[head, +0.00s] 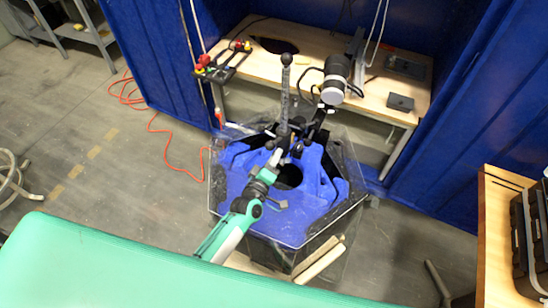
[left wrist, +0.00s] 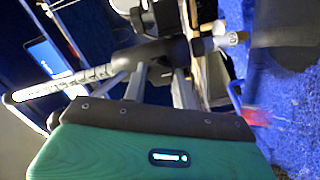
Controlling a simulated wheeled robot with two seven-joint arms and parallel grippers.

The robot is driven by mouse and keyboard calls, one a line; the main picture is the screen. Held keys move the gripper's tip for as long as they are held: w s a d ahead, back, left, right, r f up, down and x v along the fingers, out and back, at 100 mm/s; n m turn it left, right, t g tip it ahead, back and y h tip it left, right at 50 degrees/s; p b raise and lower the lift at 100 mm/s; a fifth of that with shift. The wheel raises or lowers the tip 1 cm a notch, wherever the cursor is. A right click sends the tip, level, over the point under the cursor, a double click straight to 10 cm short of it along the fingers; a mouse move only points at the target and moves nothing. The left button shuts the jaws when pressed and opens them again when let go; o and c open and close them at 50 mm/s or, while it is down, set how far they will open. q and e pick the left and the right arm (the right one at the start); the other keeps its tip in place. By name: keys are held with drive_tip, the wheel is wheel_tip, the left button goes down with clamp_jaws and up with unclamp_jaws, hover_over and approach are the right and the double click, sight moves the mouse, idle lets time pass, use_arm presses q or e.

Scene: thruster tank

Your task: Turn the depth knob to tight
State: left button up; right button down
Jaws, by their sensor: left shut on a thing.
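A graduated upright post (head: 285,95) with a black ball on top stands over the blue hexagonal tank (head: 235,190). My left gripper (head: 284,147) reaches in from below left to the black fittings at the foot of this post. In the left wrist view my two fingers (left wrist: 164,75) are shut on a dark part beside the pale, marked rod (left wrist: 65,84). This part looks like the depth knob, but my fingers hide most of it. Its tight or loose setting cannot be read. My right gripper is not in view.
A wooden bench (head: 310,60) stands behind the tank, with a black cylinder with a white face (head: 335,80) near the post. Blue walls (head: 145,55) flank the bench. A green padded surface (head: 110,265) fills the front left. A wooden table (head: 495,235) stands at right.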

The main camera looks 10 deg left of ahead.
use_arm(q)
drive_tip(key=shift+f, duration=0.1)
idle(0.4)
drive_tip(key=o, duration=1)
drive_tip(key=s, duration=0.4)
drive_tip(key=s+a+b, duration=0.1)
drive_tip(key=s, duration=0.3)
drive_tip(key=s+a+b, duration=0.1)
drive_tip(key=s, duration=0.3)
drive_tip(key=shift+a, duration=0.2)
drive_tip(key=shift+s+a+b, duration=0.15)
drive_tip(key=shift+s+b, duration=0.2)
drive_tip(key=shift+s, duration=0.45)
